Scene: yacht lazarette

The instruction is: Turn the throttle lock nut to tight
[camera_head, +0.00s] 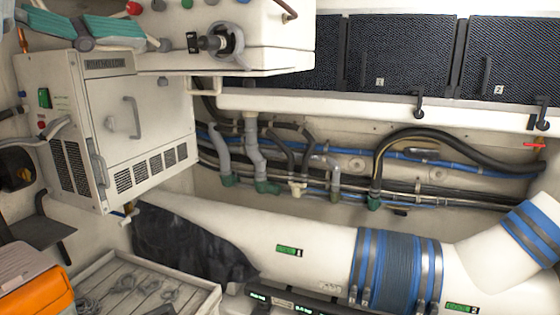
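I cannot make out for certain which part is the throttle lock nut. A black knob-like fitting (213,43) sticks out of a dark ring (236,40) on the front of the white console (275,45) at the upper middle. It could be the throttle fitting, but its markings are too small to read, so I cannot tell how tight it is. Neither of my grippers shows in this view.
A white vented cabinet (160,115) stands at left below the console. An orange case (35,295) and a shallow tray (212,300) are at lower left. A large white duct (320,235) with a blue banded sleeve (395,265) crosses the lower right. Hoses line the wall.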

